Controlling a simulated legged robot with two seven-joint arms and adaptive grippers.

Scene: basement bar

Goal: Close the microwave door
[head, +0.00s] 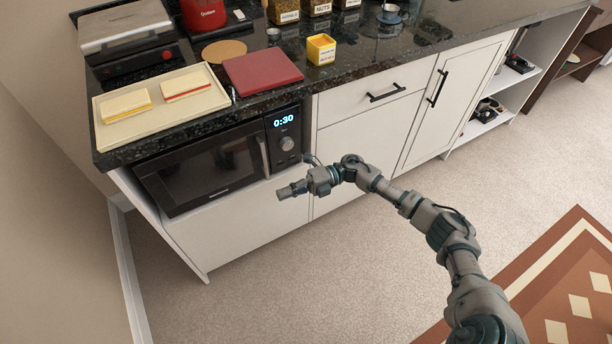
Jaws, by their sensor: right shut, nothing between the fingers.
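The black microwave (287,120) sits in an open bay under the dark countertop at the left, its display reading 0:30. Its door (205,168) looks flush with the front, with no visible gap, though a slight opening is hard to rule out from here. The door's upright handle (263,157) is beside the control panel. My right gripper (284,192) is shut and empty, in front of the cabinet below the handle and panel. It points left and appears apart from the door. My left gripper is out of view.
A tray (160,130) with two sandwiches (187,87) and a red board (262,71) lie on the counter above. A yellow container (321,48) stands nearby. White cabinets (365,135) with black handles continue right. The carpet (300,285) in front is clear.

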